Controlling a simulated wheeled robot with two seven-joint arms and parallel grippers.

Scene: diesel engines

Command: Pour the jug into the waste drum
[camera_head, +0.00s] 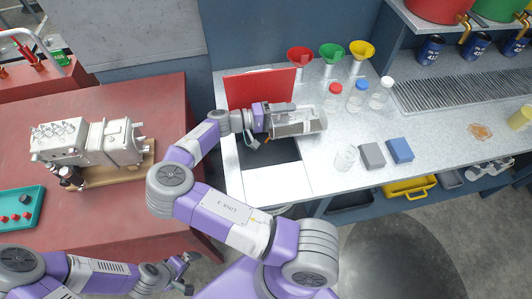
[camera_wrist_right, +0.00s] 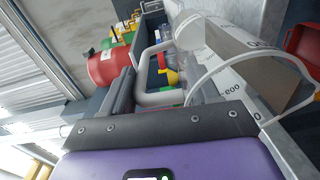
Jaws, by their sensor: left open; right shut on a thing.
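The clear graduated jug (camera_head: 298,122) is above the back counter, in front of a red upright panel. It looks tilted on its side in the head view. It also fills the right of the right wrist view (camera_wrist_right: 232,60), with dark markings on its wall. My right gripper (camera_head: 268,117) is shut on the jug at its left end; the grip itself is partly hidden. My left gripper (camera_head: 187,268) is open and empty at the bottom left, low and far from the jug. No drum clearly marked as waste can be made out.
The red panel (camera_head: 260,88) stands behind a dark rectangular opening (camera_head: 270,153) in the counter. Funnels (camera_head: 332,52), capped bottles (camera_head: 357,95), a clear beaker (camera_head: 346,158) and blue block (camera_head: 400,150) stand rightward. An engine (camera_head: 90,143) occupies the left red bench.

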